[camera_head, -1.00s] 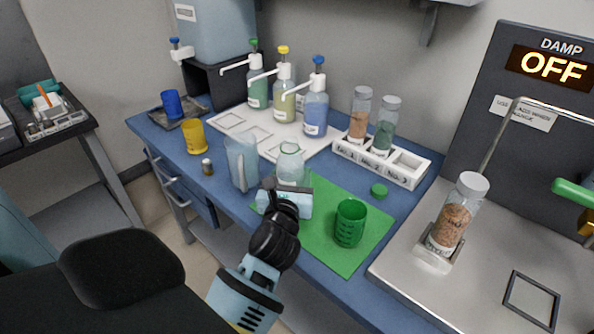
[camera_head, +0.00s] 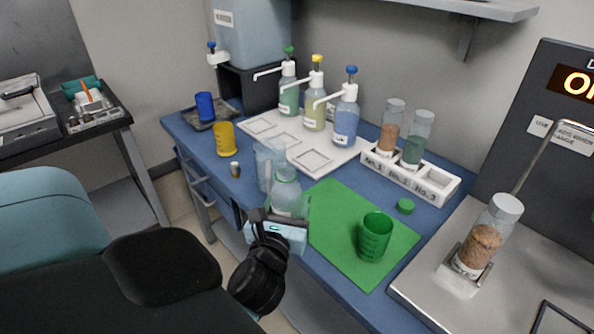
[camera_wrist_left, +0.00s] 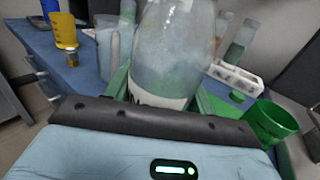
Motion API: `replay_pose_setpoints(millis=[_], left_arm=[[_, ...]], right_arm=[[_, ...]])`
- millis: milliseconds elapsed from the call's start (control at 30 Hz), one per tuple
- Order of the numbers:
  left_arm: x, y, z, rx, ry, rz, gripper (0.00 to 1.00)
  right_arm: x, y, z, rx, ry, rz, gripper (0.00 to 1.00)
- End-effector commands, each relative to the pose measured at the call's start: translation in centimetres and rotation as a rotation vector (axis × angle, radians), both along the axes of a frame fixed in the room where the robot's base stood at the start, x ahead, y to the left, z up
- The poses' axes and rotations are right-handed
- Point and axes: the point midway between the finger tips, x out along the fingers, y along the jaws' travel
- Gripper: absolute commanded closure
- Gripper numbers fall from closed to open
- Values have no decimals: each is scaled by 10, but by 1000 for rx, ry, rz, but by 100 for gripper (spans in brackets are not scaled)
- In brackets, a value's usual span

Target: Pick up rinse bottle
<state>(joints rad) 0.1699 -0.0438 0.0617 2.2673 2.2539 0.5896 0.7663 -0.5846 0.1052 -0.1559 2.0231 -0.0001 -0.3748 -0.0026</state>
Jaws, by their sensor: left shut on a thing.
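The rinse bottle (camera_head: 285,190) is clear and pale green with a narrow neck. My left gripper (camera_head: 286,211) is shut on its lower part, and the bottle stands upright in the grip at the table's front edge. It partly covers the clear pitcher behind it. In the left wrist view the bottle (camera_wrist_left: 172,48) fills the middle between the green fingers, with a white label low on its side. Its base is hidden by the gripper, so I cannot tell its exact height over the table. My right gripper is not in view.
The pitcher (camera_head: 265,163) is close behind the bottle. A green mat (camera_head: 335,215) with a green cup (camera_head: 375,236) lies to the right. A yellow cup (camera_head: 224,139) and small vial (camera_head: 235,170) stand left. Pump bottles and a white vial rack (camera_head: 425,184) are behind.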

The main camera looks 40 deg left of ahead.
Motion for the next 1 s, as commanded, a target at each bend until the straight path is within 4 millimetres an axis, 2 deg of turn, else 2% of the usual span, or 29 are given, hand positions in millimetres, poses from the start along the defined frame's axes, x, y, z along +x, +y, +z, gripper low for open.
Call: replay_pose_setpoints(millis=[500, 1000], left_arm=[[-27, 0, 4, 2, -2, -1, 80], [-32, 0, 4, 1, -3, -1, 80]], right_arm=[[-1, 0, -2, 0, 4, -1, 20], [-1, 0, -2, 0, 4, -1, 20]])
